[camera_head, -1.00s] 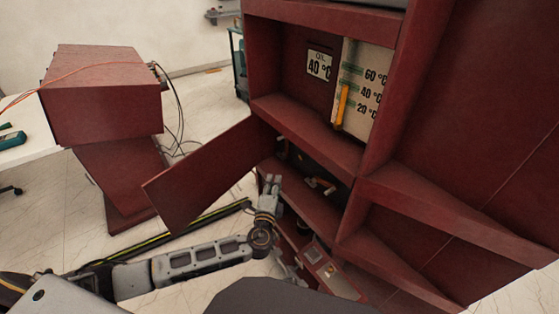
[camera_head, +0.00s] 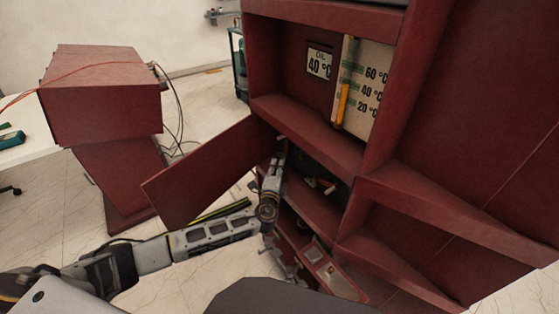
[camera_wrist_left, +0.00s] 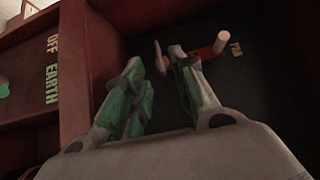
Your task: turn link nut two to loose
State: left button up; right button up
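A red-orange link bar (camera_wrist_left: 205,52) with a pale upright post (camera_wrist_left: 221,42) at its right shows beyond my fingers in the left wrist view, near small lettering. A small pale wing-like piece (camera_wrist_left: 159,56) stands between the fingertips; it may be a link nut, but I cannot tell which one. My left gripper (camera_wrist_left: 158,66) is open, its two green-padded fingers apart on either side of that piece. I cannot tell if they touch it. In the head view the left gripper (camera_head: 278,158) reaches into the lower cabinet compartment, left of an orange-and-pale fitting (camera_head: 321,186). My right gripper is not in view.
The open red cabinet door (camera_head: 205,180) stands close to the left of my arm. A shelf (camera_head: 310,132) lies above the gripper, below the oil temperature gauge (camera_head: 362,88). A wall with OFF and EARTH lettering (camera_wrist_left: 52,75) is at the left in the wrist view.

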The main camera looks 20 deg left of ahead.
aim_at(282, 155)
pick_arm(q)
jog(key=w, duration=0.4)
jog(key=shift+a, duration=0.25)
jog(key=shift+w+a, duration=0.1)
jog(key=shift+w, duration=0.55)
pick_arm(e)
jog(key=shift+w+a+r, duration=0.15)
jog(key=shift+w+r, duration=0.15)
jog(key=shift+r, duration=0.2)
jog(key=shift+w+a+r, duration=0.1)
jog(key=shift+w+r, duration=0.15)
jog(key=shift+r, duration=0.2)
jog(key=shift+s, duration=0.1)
pick_arm(q)
grip_shut()
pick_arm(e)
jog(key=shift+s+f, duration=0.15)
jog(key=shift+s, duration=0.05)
